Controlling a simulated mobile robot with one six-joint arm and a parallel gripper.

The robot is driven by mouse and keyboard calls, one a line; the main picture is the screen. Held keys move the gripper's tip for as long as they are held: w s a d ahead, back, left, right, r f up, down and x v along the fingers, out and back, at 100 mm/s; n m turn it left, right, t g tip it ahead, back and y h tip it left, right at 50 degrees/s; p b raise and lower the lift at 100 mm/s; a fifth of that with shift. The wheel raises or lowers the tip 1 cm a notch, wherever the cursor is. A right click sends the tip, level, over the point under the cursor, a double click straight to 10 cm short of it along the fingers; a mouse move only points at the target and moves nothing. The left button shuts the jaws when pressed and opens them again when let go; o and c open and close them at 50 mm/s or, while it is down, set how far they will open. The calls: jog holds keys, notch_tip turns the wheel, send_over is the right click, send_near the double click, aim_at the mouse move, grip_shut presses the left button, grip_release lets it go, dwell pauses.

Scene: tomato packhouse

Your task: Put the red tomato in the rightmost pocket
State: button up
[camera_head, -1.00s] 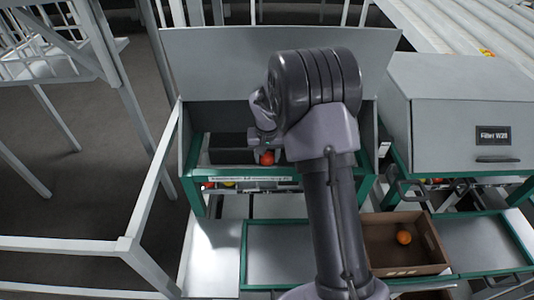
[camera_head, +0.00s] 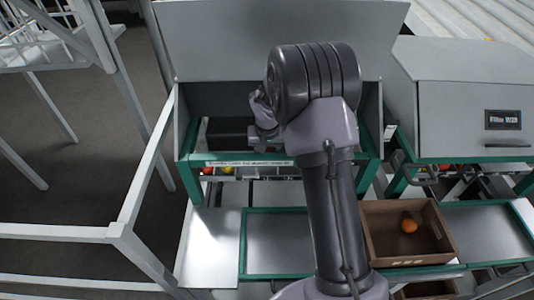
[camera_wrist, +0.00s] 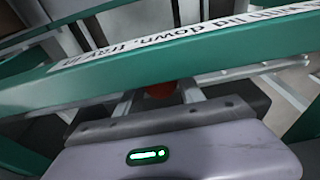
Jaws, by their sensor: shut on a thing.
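The red tomato (camera_wrist: 160,90) shows in the wrist view as a dark red patch between the two grey fingers of my gripper (camera_wrist: 158,96). My gripper is shut on it. The green rail with a white label (camera_wrist: 165,55) crosses in front and covers part of the tomato's far side. In the head view my wrist (camera_head: 264,112) is at the open front of the grey cabinet, above the green rail (camera_head: 238,158). My arm hides the tomato and the fingertips there. I cannot make out the rightmost pocket in either view.
Below the rail, a red fruit (camera_head: 207,171) and a yellow one (camera_head: 227,170) lie in a row. A brown box (camera_head: 375,248) holding an orange fruit (camera_head: 409,225) stands right of my arm. A second grey cabinet (camera_head: 450,100) is at the right. White railings (camera_head: 130,215) border the left.

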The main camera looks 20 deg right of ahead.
jog(key=o, duration=1)
jog(key=r+p, duration=0.2)
jog(key=r, duration=0.2)
jog(key=s+r+p, duration=0.1)
jog(key=r+p, duration=0.2)
jog(key=r, duration=0.1)
jog(key=s+a+r+p, duration=0.1)
jog(key=r+p, duration=0.1)
jog(key=r, duration=0.1)
jog(key=shift+s+r, duration=0.15)
jog(key=shift+r, duration=0.25)
jog(key=s+a+r+t+y+b, duration=0.1)
jog(key=s+a+r+b, duration=0.2)
jog(key=s+a+r, duration=0.45)
jog(key=s+a+r+t+b, duration=0.2)
jog(key=s+a+r+b, duration=0.15)
jog(key=s, duration=0.65)
jog(key=shift+t+y, duration=0.4)
jog(key=shift+y, duration=0.5)
jog(key=s+a+b, duration=0.1)
jog(key=s, duration=0.2)
jog(key=s+a, duration=0.1)
jog(key=s, duration=0.3)
jog(key=s+a+f+b, duration=0.1)
jog(key=s, duration=0.3)
jog(key=shift+s+a+b, duration=0.1)
jog(key=shift+a+b, duration=0.05)
jog(key=shift+b, duration=0.2)
